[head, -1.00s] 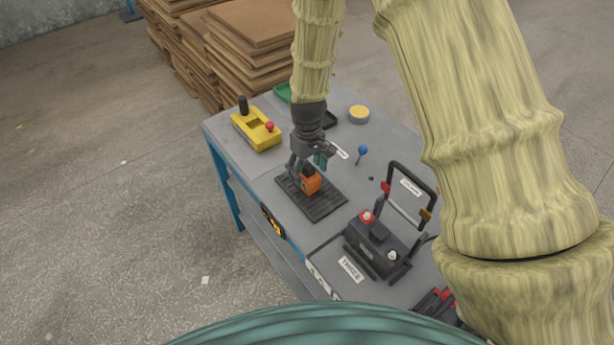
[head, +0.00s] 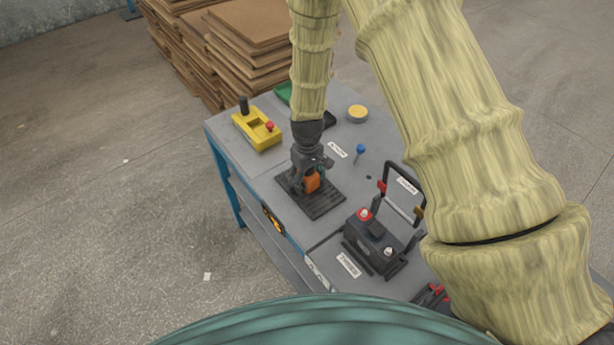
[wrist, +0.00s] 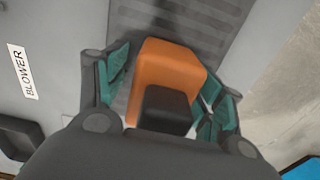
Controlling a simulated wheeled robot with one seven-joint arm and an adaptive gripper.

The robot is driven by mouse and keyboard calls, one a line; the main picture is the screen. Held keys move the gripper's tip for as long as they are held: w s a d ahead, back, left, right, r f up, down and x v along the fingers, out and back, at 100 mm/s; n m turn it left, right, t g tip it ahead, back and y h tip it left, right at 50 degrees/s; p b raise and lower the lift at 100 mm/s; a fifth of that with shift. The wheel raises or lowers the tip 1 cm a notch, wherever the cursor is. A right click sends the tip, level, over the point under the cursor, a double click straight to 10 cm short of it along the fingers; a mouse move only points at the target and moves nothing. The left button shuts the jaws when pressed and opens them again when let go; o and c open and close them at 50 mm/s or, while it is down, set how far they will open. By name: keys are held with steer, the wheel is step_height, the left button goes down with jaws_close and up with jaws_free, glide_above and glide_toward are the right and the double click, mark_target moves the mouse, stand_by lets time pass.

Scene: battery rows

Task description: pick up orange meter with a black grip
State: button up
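The orange meter (head: 312,182) with its black grip stands on a dark ribbed mat (head: 322,207) on the grey workbench. In the wrist view the orange meter (wrist: 160,70) and its black grip (wrist: 166,110) lie between the teal finger pads. My gripper (head: 306,180) is lowered around the meter, with its fingers open on either side. A narrow gap shows at the left pad; the right pads are very close to the meter, and I cannot tell if they touch it.
A yellow control box (head: 257,130) stands at the bench's far left. A dark battery (head: 373,240) with a raised handle frame stands to the right of the mat. A blue-headed pin (head: 360,149) and a yellow disc (head: 357,113) are behind. A BLOWER label (wrist: 22,72) lies on the bench.

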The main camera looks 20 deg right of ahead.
steer(key=c, duration=1)
steer(key=shift+r, duration=0.15)
